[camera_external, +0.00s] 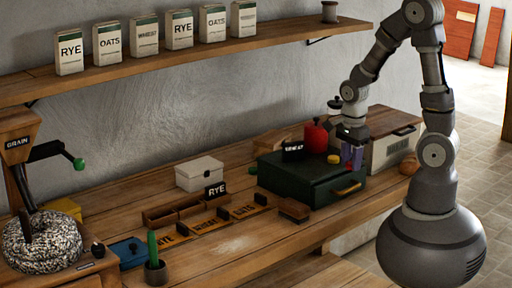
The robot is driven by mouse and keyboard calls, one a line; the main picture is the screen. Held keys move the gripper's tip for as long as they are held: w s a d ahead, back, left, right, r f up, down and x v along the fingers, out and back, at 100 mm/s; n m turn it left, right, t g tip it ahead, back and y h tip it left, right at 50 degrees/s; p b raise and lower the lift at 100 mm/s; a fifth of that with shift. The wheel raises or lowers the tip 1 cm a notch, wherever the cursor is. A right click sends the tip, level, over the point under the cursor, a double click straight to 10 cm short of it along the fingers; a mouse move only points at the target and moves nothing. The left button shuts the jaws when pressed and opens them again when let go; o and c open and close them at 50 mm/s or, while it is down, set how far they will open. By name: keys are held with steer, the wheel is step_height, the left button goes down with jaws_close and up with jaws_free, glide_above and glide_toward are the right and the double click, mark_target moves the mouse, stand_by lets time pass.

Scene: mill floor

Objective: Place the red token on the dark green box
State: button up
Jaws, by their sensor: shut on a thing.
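The dark green box (318,187) stands closed on the right part of the wooden bench, with a brass handle on its front. A small yellow disc (334,159) and a black label sign (292,150) are on its top. My gripper (352,162) points down over the right end of the box top. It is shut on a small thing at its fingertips. Purple and blue show there, but the view is too small to tell the held thing's shape or colour. I cannot clearly make out a separate red token. I cannot tell whether the fingertips touch the lid.
A red rounded pot (315,138) stands close behind the box. A pale crate (395,149) is to the right. A shelf (200,62) with grain packets hangs above.

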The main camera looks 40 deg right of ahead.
steer(key=s+d+m, duration=0.2)
steer(key=d, duration=0.1)
steer(key=p, duration=0.4)
glide_above(320, 167)
steer(key=s, duration=0.2)
steer(key=shift+w+f, duration=0.25)
steer(key=shift+f, duration=0.35)
steer(key=shift+w, duration=0.65)
steer(key=shift+f+b, duration=0.6)
steer(key=shift+f, duration=1.1)
steer(key=shift+f, duration=0.15)
steer(key=o, duration=1)
